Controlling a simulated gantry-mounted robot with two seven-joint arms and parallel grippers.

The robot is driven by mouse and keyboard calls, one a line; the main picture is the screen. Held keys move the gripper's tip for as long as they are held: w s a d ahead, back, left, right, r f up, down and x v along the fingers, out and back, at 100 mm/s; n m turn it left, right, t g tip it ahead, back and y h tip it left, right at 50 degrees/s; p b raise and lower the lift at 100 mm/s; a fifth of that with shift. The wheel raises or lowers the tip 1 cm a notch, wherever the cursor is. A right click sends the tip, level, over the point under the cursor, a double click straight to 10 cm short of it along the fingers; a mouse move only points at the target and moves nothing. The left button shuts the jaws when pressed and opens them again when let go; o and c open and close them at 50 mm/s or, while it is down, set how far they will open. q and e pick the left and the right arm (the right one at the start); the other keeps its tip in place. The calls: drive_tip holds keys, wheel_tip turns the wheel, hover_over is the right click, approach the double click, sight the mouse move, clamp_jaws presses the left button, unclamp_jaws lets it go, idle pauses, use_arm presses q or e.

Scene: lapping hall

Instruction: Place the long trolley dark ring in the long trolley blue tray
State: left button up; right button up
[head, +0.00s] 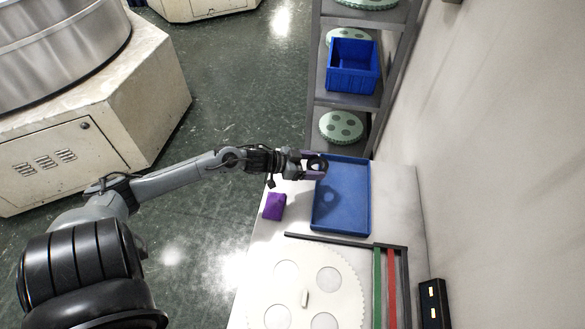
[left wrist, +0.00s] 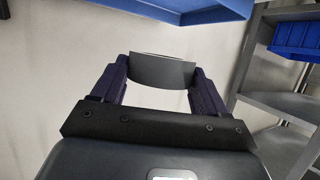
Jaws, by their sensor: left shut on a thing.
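The dark ring (head: 317,164) is held between the fingers of my left gripper (head: 314,165), which is shut on it. In the left wrist view the ring (left wrist: 162,72) shows as a dark curved band between the two purple fingers. The blue tray (head: 341,221) lies on the long trolley (head: 267,236), at its far end. The gripper and ring are over the tray's far left edge, above it. A dark shadow falls on the tray floor. In the left wrist view part of the blue tray (left wrist: 185,10) shows at the top. My right gripper is not in view.
A purple block (head: 274,206) lies left of the tray. A large pale disc with round holes (head: 340,277) lies nearer on the trolley, beside green (head: 377,290) and red (head: 392,290) strips. A shelf rack with a blue bin (head: 353,82) stands beyond. A wall is on the right.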

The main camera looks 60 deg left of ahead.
use_arm(q)
drive_tip(key=a+f+b, duration=0.1)
drive_tip(key=a+f, duration=0.1)
drive_tip(key=a, duration=0.1)
drive_tip(key=s+a+f+b, duration=0.1)
drive_tip(key=a+f, duration=0.1)
drive_tip(key=a, duration=0.2)
drive_tip(key=a+f+b, duration=0.1)
drive_tip(key=a+f, duration=0.2)
drive_tip(key=a, duration=0.1)
drive_tip(key=shift+s+a, duration=0.2)
drive_tip(key=shift+s, duration=0.15)
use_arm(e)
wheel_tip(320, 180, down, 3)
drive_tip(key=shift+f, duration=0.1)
use_arm(q)
drive_tip(key=shift+f+b, duration=0.5)
drive_tip(key=shift+f, duration=0.4)
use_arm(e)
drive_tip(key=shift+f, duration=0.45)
use_arm(q)
drive_tip(key=shift+f, duration=0.85)
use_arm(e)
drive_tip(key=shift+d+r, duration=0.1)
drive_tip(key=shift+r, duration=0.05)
use_arm(q)
drive_tip(key=shift+f, duration=0.2)
drive_tip(key=o, duration=1.3)
